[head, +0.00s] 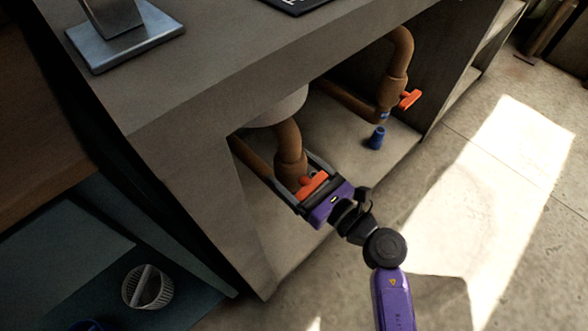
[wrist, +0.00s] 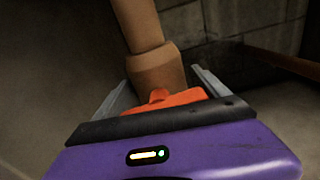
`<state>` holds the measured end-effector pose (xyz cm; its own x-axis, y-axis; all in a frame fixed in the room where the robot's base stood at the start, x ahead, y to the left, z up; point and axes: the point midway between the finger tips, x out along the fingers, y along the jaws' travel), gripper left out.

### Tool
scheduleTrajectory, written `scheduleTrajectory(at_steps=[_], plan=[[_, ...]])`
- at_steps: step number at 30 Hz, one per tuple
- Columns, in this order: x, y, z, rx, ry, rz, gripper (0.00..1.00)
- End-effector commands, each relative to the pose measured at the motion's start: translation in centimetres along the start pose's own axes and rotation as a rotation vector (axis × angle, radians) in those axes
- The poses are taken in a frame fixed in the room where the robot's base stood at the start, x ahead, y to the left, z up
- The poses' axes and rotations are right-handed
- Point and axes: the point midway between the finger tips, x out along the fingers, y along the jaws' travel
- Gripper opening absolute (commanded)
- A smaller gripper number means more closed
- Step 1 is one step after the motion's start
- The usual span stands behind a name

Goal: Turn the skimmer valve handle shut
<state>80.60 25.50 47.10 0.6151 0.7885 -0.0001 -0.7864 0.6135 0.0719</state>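Two brown pipes with orange handles show under the counter; I cannot tell from any marking which one is the skimmer valve. The near valve (head: 289,165) has an orange handle (head: 312,184). It also shows in the wrist view as a brown body (wrist: 156,72) with the orange handle (wrist: 175,100) in front. My gripper (head: 288,167) is open, with one finger on each side of this near valve and handle. Gaps show between the fingers and the handle. The gripper's body hides the handle's lower part in the wrist view. The far valve (head: 391,88) has its orange handle (head: 410,99) sticking out to the right.
A small blue cup-like piece (head: 376,138) stands on the floor below the far valve. Concrete counter walls (head: 195,190) frame the opening closely. The sunlit floor (head: 490,190) at right is clear.

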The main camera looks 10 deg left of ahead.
Motion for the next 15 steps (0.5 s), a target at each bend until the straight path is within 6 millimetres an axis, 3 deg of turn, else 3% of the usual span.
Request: scheduleTrajectory(at_steps=[1,6,15], plan=[[-0.01,0.00,-0.01,0.000,0.000,0.000,0.72],[-0.03,0.00,-0.01,0.000,0.000,0.000,0.41],[-0.05,-0.01,0.30,0.084,0.001,0.000,0.41]])
